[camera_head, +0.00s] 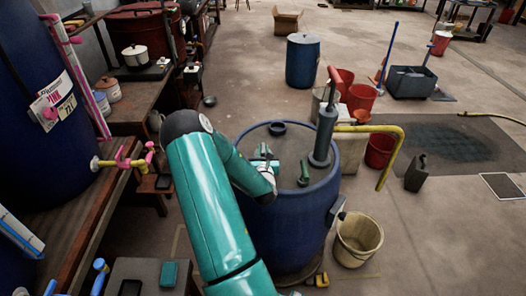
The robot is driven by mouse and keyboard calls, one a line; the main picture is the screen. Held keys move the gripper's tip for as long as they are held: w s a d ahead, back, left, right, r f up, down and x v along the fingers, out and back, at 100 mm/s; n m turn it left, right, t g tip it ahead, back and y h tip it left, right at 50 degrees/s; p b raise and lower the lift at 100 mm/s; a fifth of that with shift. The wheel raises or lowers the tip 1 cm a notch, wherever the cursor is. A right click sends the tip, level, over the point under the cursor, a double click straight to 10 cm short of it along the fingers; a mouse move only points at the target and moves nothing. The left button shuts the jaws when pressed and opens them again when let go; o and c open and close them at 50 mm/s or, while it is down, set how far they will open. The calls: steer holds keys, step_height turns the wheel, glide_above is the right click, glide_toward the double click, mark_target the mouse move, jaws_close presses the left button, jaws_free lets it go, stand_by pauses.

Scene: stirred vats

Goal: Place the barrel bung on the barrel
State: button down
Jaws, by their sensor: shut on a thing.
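The barrel (283,222) is a large blue drum standing upright in the middle of the head view. My teal arm reaches in from the bottom, and my gripper (263,152) is over the left part of the barrel top. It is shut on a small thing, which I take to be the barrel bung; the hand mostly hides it. I cannot tell whether that thing touches the barrel top.
A grey pump (325,125) with a red handle and yellow spout (395,160) rises from the barrel's right side. A cream bucket (357,239) stands at lower right, red buckets (380,150) behind. A wooden bench (75,225) and a blue vat (35,110) are at left.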

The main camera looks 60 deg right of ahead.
steer(key=shift+a+f, duration=0.1)
steer(key=shift+f, duration=0.25)
steer(key=shift+f, duration=0.25)
steer(key=c, duration=1.4)
jaws_free()
steer(key=shift+f, duration=0.1)
steer(key=shift+o, duration=0.2)
steer(key=shift+r, duration=0.4)
steer(key=v, duration=1.2)
steer(key=shift+r, duration=0.35)
steer(key=shift+w, duration=0.1)
